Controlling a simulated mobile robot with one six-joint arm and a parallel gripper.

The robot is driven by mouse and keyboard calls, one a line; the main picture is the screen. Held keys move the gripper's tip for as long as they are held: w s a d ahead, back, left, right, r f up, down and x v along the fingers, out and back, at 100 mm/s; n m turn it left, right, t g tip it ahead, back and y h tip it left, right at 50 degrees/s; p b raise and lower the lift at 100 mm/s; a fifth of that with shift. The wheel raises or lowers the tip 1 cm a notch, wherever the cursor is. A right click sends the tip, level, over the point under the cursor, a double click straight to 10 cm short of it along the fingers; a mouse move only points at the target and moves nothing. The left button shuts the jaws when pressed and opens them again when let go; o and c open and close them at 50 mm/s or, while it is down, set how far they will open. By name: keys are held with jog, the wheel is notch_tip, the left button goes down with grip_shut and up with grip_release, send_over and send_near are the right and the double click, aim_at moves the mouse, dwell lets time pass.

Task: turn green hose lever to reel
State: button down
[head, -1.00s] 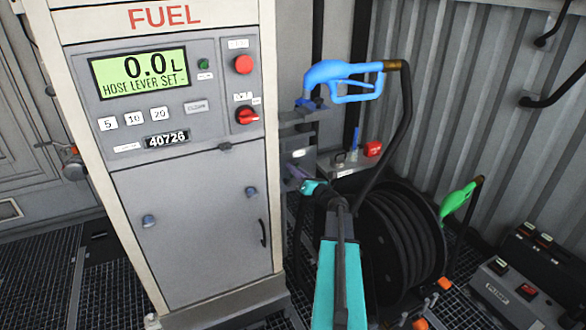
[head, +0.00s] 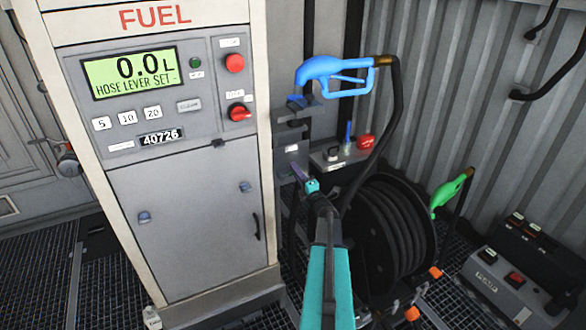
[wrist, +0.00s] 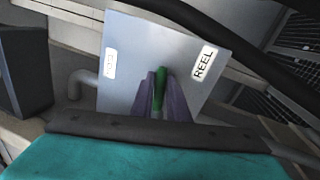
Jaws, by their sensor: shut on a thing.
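The green hose lever (wrist: 161,75) stands up from a grey plate (wrist: 128,50) in the wrist view. My gripper (wrist: 159,88) is shut on the lever, with a purple finger on each side. The lever's upper part shows above the fingertips; its base is hidden. It points roughly midway between the REEL label (wrist: 203,61) on the right and a small unreadable label (wrist: 110,62) on the left. In the head view my gripper (head: 300,172) is beside the fuel dispenser, and the lever is too small to make out there.
The fuel dispenser (head: 190,200) stands left; its screen (head: 134,72) reads 0.0 L, HOSE LEVER SET. A blue nozzle (head: 325,74) hangs above my gripper. A black hose reel (head: 395,235), a green nozzle (head: 447,193) and a control box (head: 520,283) stand right.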

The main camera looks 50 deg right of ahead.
jog(key=shift+w+a+f+m, duration=0.2)
jog(key=shift+f+m, duration=0.25)
jog(key=shift+m, duration=0.65)
jog(key=c, duration=1.7)
grip_release()
jog(key=shift+f, duration=0.1)
jog(key=shift+d+h, duration=0.1)
jog(key=shift+h, duration=0.2)
jog(key=shift+s, duration=0.1)
jog(key=shift+b+v, duration=1.15)
jog(key=shift+v, duration=5.7)
jog(key=shift+s, duration=0.1)
